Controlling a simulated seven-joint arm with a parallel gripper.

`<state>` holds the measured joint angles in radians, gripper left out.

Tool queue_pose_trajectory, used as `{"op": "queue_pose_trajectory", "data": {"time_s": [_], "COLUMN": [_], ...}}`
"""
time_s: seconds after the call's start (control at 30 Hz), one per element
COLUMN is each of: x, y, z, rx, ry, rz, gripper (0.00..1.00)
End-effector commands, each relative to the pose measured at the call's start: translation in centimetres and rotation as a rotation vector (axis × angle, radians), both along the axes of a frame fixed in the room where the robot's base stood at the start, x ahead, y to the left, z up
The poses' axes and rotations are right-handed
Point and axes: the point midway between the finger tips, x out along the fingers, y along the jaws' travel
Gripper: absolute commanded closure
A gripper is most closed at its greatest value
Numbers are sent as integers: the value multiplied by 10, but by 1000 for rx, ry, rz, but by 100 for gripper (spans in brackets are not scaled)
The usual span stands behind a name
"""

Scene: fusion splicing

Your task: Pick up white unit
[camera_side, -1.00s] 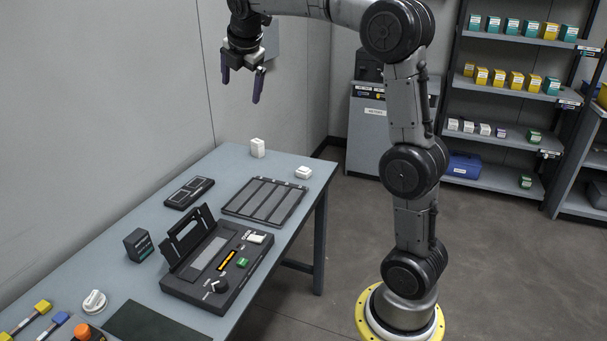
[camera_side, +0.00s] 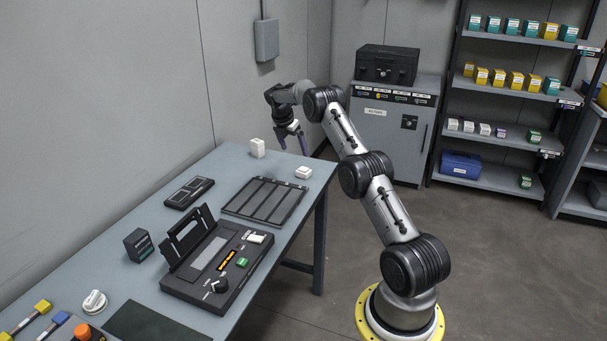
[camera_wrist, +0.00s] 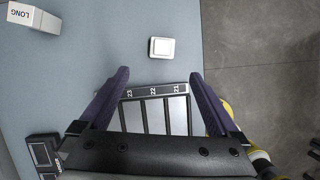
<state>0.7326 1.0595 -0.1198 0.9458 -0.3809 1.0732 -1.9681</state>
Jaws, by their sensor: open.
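Two white units are at the far end of the table. A taller upright white block (camera_side: 257,147) stands towards the wall; in the wrist view it shows at the top left (camera_wrist: 33,17) with the word LONG on it. A low, flat white block (camera_side: 303,173) lies near the right edge of the table; in the wrist view it is near the top middle (camera_wrist: 161,47). My gripper (camera_side: 293,150) is open and empty above the far end of the table. In the wrist view its purple fingers (camera_wrist: 160,73) point towards the flat block, touching nothing.
A slotted tray (camera_side: 234,208) with numbered lanes lies in front of the white blocks. A dark flat case (camera_side: 189,193) and an open splicer (camera_side: 218,262) are nearer the camera. The table top around the white blocks is clear.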

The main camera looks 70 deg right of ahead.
Motion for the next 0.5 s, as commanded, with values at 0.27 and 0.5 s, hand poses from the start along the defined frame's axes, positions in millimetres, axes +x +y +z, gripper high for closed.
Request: {"op": "queue_pose_trajectory", "data": {"time_s": [0.27, 0.5], "x": [-4, -5], "y": [-19, -26], "z": [-50, -65], "rx": [4, 1], "ry": [3, 1], "rz": [0, 1], "gripper": [3, 3]}}
